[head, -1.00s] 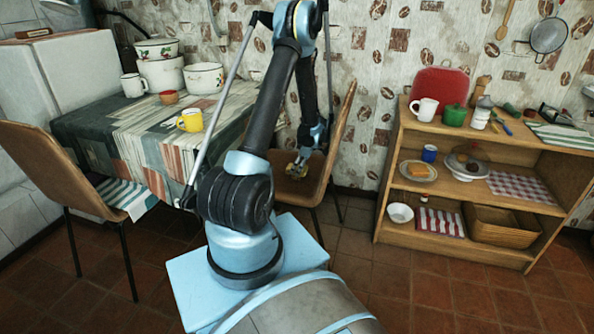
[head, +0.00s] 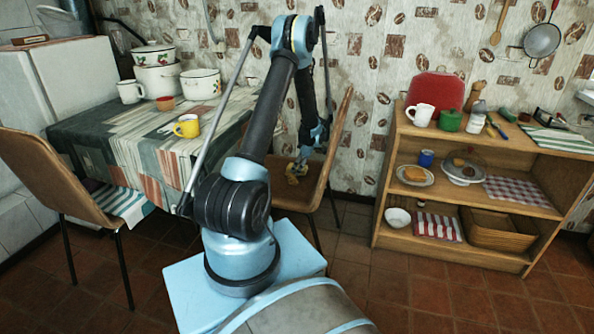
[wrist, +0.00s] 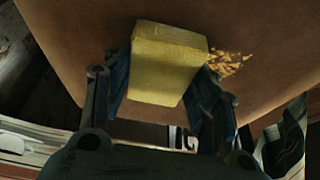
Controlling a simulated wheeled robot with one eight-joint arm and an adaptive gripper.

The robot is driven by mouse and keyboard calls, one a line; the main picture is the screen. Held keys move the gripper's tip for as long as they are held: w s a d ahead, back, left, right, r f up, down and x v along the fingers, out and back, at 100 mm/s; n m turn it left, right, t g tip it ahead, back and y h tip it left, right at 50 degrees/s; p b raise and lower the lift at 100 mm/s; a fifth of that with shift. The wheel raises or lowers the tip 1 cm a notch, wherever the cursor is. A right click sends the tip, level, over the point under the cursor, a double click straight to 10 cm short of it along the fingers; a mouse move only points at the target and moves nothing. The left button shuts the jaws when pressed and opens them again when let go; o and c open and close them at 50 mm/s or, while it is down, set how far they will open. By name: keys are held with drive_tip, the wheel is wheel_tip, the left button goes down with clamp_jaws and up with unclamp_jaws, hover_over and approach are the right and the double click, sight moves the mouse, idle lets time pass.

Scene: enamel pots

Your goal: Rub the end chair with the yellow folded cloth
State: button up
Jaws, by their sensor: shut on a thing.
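The end chair (head: 313,188), brown with dark legs, stands at the right end of the table. Its seat also fills much of the wrist view (wrist: 95,22). My gripper (head: 297,170) is low over this seat. In the wrist view my gripper (wrist: 162,92) is shut on the yellow folded cloth (wrist: 168,62), a thick block between the two fingers. The cloth is at the seat; I cannot tell whether it touches. A patch of yellow-brown crumbs (wrist: 230,62) lies on the seat, just right of the cloth. In the head view the cloth is small and partly hidden.
Another chair (head: 55,180) is at the near left. A wooden shelf (head: 455,207) with crockery stands at the right. Floor between chair and shelf is clear.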

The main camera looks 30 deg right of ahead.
sight(290, 165)
drive_tip(key=shift+w+d, duration=0.15)
drive_tip(key=shift+w, duration=0.05)
drive_tip(key=shift+w+a, duration=0.65)
drive_tip(key=shift+w, duration=0.1)
drive_tip(key=shift+s+a, duration=1.9)
drive_tip(key=shift+a, duration=0.25)
drive_tip(key=shift+s+a, duration=1.9)
drive_tip(key=shift+a, duration=0.25)
drive_tip(key=shift+w+a, duration=0.7)
drive_tip(key=shift+w, duration=0.05)
drive_tip(key=shift+w+d, duration=1.9)
drive_tip(key=shift+d, duration=0.3)
drive_tip(key=shift+w+d, duration=1.9)
drive_tip(key=shift+d, duration=0.25)
drive_tip(key=shift+r, duration=0.1)
drive_tip(key=shift+r, duration=2.95)
drive_tip(key=shift+r, duration=0.15)
